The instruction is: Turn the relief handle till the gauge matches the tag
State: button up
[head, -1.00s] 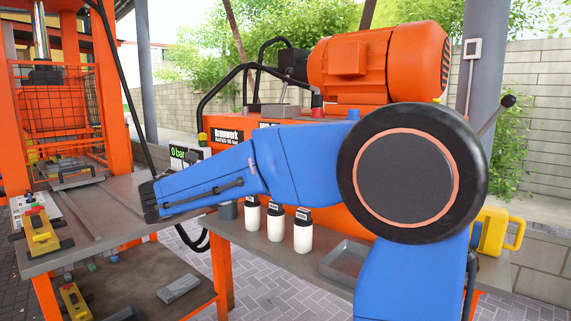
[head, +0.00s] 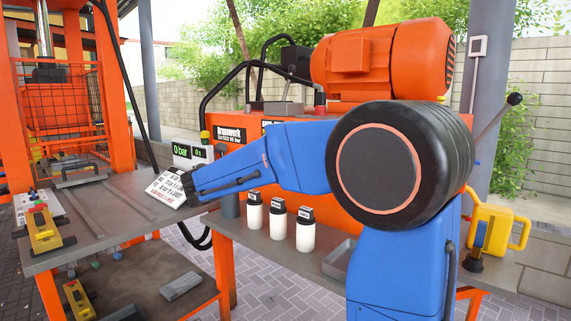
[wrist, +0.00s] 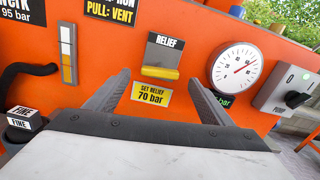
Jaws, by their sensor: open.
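In the wrist view the relief handle (wrist: 161,58) is a pale block marked RELIEF with a yellow lower edge, on the orange panel. Below it a yellow tag (wrist: 151,95) reads "SET RELIEF 70 bar". The round white gauge (wrist: 236,68) is to the right, its red needle pointing up and right. A green readout below it (wrist: 223,100) is partly hidden by my right finger. My gripper (wrist: 158,78) is open and empty, its fingers either side of the handle and tag in the picture; contact cannot be told. In the head view my arm hides the relief handle.
A PUMP switch box (wrist: 288,92) is right of the gauge. In the head view, white bottles (head: 278,226) stand on the bench below my arm, and an orange motor (head: 384,58) tops the unit.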

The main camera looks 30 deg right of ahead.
jog(key=shift+x, duration=3.35)
jog(key=c, duration=1)
